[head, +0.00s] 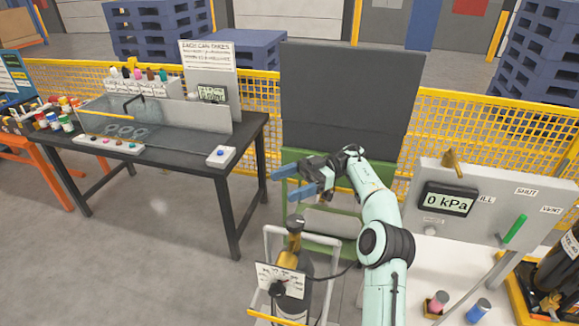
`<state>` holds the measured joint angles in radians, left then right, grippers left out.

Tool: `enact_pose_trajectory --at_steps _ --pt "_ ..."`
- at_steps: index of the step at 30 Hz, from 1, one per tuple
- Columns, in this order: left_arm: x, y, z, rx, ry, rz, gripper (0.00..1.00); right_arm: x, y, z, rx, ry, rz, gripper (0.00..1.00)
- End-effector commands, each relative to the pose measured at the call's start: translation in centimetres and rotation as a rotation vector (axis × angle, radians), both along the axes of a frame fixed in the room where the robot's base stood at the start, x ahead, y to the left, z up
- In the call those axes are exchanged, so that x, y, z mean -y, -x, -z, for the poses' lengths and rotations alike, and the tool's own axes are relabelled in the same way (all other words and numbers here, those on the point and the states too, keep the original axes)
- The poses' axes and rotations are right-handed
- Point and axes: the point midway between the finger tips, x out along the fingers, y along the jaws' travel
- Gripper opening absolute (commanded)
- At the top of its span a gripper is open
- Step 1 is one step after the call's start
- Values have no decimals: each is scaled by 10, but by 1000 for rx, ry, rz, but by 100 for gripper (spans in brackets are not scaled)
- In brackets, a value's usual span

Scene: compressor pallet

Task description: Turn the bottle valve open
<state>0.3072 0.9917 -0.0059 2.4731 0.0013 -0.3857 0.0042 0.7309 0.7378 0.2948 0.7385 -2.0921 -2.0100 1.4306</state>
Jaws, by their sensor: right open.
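The bottle (293,292) is a dark cylinder standing in a pale tubular frame at bottom centre. A brass valve (291,246) with a dark knob on top (295,223) sits at its neck. A white card (279,281) with markings and a dark knob is at its front, partly covering the bottle. My right gripper (284,184) is open and empty, its blue-grey fingers pointing left. In the picture it is above the valve, apart from it; the exact depth is hard to tell. My left gripper is not in view.
A grey panel on the right carries a display reading 0 kPa (447,200) and a green lever (515,231) near the labels SHUT and VENT. A black workbench (190,158) stands left. Open floor (130,260) lies at lower left.

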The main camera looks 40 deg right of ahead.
Motion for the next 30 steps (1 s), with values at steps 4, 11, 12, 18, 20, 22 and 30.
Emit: enact_pose_trajectory --at_steps 4,11,12,18,20,22,30 --pt "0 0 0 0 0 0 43 0 0 -31 5 0 -1 83" --pt "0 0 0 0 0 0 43 0 -1 -50 2 -1 0 83" --pt "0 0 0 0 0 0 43 0 0 -51 1 -1 0 83" --pt "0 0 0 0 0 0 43 0 0 -53 -1 0 2 83" --pt "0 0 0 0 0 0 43 0 0 -53 -1 0 2 83" --pt "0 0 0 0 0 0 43 0 0 -53 -1 0 1 83" --pt "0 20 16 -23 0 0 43 -38 -7 -50 48 -55 5 83"
